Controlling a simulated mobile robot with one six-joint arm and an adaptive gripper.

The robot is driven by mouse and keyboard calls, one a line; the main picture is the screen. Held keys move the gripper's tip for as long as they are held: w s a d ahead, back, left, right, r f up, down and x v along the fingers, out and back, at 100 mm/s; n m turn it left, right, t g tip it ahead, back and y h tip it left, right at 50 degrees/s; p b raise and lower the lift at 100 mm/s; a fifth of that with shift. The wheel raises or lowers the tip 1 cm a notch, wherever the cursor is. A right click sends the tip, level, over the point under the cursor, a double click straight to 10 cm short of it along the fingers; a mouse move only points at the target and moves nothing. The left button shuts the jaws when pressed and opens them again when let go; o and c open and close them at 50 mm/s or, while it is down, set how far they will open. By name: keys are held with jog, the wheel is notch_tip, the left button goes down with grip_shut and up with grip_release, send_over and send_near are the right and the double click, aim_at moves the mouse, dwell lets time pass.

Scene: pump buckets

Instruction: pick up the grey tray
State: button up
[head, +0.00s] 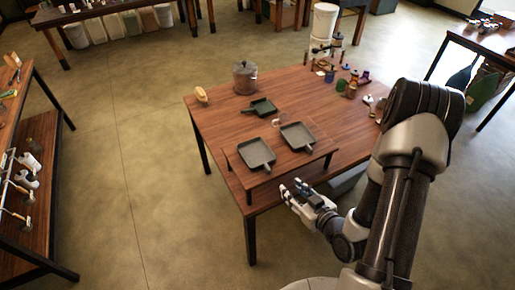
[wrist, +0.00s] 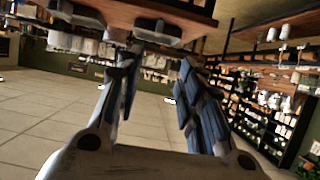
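Three shallow trays with short handles lie on the table. Two are grey: a left grey tray (head: 255,153) and a right grey tray (head: 298,137), both on a low raised wooden board. A darker, greenish-grey tray (head: 262,106) lies behind them. I cannot tell which grey one is meant. My gripper (head: 291,190) is at the table's front edge, in front of the board and apart from the trays.
A wooden shelf unit (head: 40,150) stands left. The floor between is clear.

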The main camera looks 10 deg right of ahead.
jog(key=shift+b+x, duration=2.55)
jog(key=shift+b, duration=1.15)
jog(key=b, duration=0.6)
send_near(268, 167)
jog(key=w+a, duration=0.2)
jog(key=w, duration=0.1)
jog(key=shift+w+a+f+b, duration=0.1)
jog(key=shift+w+f+b, duration=0.25)
jog(key=shift+w+f, duration=0.3)
jog(key=shift+w+a+f+b, duration=0.1)
jog(key=shift+w+f+b, duration=0.3)
jog(key=shift+w, duration=0.45)
jog(key=shift+w+a+f+b, duration=0.1)
jog(key=shift+w+f+b, duration=0.15)
jog(key=shift+w+f, duration=0.45)
jog(key=shift+w+r, duration=0.1)
jog(key=shift+r, duration=0.05)
grip_shut()
